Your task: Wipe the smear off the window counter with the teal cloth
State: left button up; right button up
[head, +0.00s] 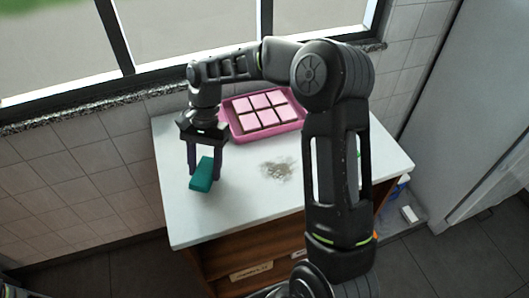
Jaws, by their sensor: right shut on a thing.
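The teal cloth (202,176) is a small folded block at the left part of the white window counter (225,215). My right gripper (204,176) points down over the counter and is shut on the teal cloth. I cannot tell whether the cloth touches the counter top. The smear (278,170) is a greyish-brown patch near the middle of the counter, to the right of the cloth and apart from it. My left gripper is not in view.
A pink tray (238,133) with several pink squares stands at the back of the counter, behind the smear. My right arm crosses above the counter's right part and hides some of it. The counter's front left is clear. A window and tiled wall stand behind.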

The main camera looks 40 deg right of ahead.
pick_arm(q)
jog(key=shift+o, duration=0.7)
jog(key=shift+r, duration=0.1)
pick_arm(e)
jog(key=shift+d+r, duration=0.1)
pick_arm(q)
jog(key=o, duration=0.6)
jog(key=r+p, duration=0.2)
jog(key=p, duration=0.1)
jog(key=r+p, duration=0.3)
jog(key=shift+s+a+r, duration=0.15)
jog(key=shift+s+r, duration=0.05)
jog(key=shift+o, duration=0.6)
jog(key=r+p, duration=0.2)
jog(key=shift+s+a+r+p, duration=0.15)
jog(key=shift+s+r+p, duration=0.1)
jog(key=shift+p, duration=0.1)
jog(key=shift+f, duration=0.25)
pick_arm(e)
jog(key=s+d+r+m, duration=0.1)
jog(key=s+d+r, duration=0.1)
jog(key=s+d, duration=0.2)
jog(key=s+d+r+m, duration=0.1)
jog(key=s+d, duration=0.3)
jog(key=d, duration=0.4)
jog(key=shift+s+d+r+t, duration=0.15)
jog(key=shift+s+r+t, duration=0.15)
jog(key=shift+r, duration=0.45)
